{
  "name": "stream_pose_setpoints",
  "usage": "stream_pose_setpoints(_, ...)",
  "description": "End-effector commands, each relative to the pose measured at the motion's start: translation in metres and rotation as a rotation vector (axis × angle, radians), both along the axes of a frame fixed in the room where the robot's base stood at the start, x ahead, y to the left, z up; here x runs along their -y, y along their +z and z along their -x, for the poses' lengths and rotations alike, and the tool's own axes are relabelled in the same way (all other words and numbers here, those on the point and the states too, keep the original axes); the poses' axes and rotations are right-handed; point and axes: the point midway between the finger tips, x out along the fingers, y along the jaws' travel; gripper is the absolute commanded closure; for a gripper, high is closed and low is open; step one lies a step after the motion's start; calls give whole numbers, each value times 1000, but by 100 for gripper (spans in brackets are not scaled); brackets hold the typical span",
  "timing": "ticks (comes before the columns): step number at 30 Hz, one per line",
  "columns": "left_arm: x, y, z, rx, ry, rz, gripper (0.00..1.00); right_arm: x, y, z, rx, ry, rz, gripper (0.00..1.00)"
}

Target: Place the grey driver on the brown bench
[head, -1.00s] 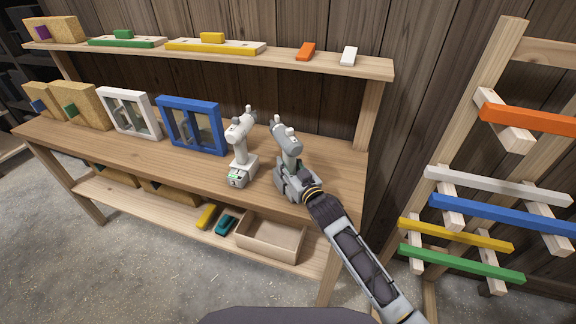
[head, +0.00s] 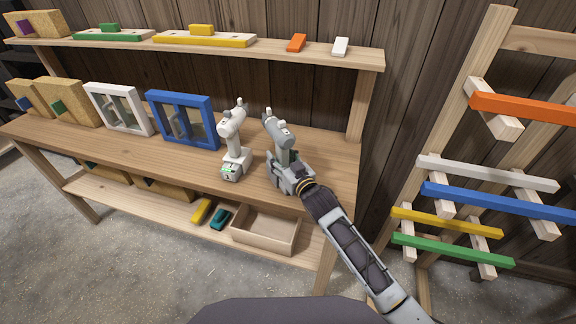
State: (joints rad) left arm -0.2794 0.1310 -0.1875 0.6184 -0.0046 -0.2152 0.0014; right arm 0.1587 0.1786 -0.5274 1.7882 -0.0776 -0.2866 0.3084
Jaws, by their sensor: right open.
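The grey driver (head: 279,133) stands upright on the brown wooden bench (head: 336,153), toward its right end. My right gripper (head: 284,177) is at the driver's lower part, coming in from the front right. It is open, with its fingers close around or beside the base; I cannot tell whether they touch it. The driver's base is largely hidden by the gripper. A similar white driver (head: 232,125) stands upright just to the left. My left gripper is not in view.
Blue (head: 213,137) and white (head: 148,119) framed panels stand left on the bench. A shelf (head: 265,50) with coloured blocks runs above. An open box (head: 297,241) sits on the lower shelf. A rack with coloured bars (head: 490,204) stands right. The bench's right end is bare.

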Motion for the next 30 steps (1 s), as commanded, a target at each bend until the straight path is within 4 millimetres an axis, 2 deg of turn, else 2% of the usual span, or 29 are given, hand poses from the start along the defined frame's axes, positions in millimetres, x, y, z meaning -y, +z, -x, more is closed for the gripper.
stream_pose_setpoints(3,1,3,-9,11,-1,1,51,1,1,3,-1,0,0,49)
stream_pose_setpoints(8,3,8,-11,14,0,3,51,5,2,10,0,0,0,49)
stream_pose_setpoints(13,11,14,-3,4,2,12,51,11,2,21,-1,0,0,49)
stream_pose_setpoints(21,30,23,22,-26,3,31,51,22,2,42,-1,0,0,49)
stream_pose_setpoints(30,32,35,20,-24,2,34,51,34,2,64,-1,0,0,49)
